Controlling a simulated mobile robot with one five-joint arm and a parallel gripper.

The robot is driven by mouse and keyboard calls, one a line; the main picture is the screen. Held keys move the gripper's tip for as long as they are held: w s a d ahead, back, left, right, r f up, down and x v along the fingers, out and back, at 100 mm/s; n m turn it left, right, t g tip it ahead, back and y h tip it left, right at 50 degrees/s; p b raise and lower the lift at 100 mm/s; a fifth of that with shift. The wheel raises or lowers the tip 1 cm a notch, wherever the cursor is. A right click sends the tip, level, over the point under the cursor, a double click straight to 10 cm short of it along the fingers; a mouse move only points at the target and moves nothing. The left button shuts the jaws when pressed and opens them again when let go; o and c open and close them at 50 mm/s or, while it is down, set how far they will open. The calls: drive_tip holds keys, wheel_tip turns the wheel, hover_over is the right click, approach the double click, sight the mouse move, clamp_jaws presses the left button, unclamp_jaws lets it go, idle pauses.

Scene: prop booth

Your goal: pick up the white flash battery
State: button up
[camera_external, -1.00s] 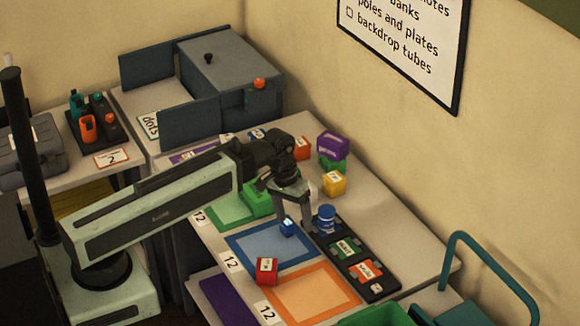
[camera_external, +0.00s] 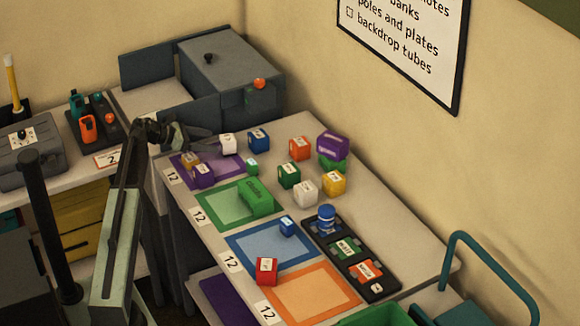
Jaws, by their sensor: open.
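A white block with a small dark label (camera_external: 228,144) stands at the far left of the table, beyond the purple square. A second white block (camera_external: 305,191) stands near the table's middle, between a green and a yellow block. The labels are too small to tell which is the flash battery. My gripper (camera_external: 212,146) is open, low over the far left of the table, with its fingers pointing right towards the first white block. I cannot tell whether the fingers are beside it or around it.
Purple (camera_external: 235,171), green (camera_external: 208,207), blue (camera_external: 240,247) and orange (camera_external: 285,312) squares line the near side. A blue block (camera_external: 259,140) stands right of the first white block. A dark tray (camera_external: 322,245) with parts lies right. A grey box (camera_external: 235,75) stands behind.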

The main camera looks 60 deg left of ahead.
sight(221, 142)
drive_tip(key=shift+b+x, duration=1.35)
drive_tip(key=shift+x, duration=2.55)
drive_tip(key=shift+r, duration=0.1)
clamp_jaws()
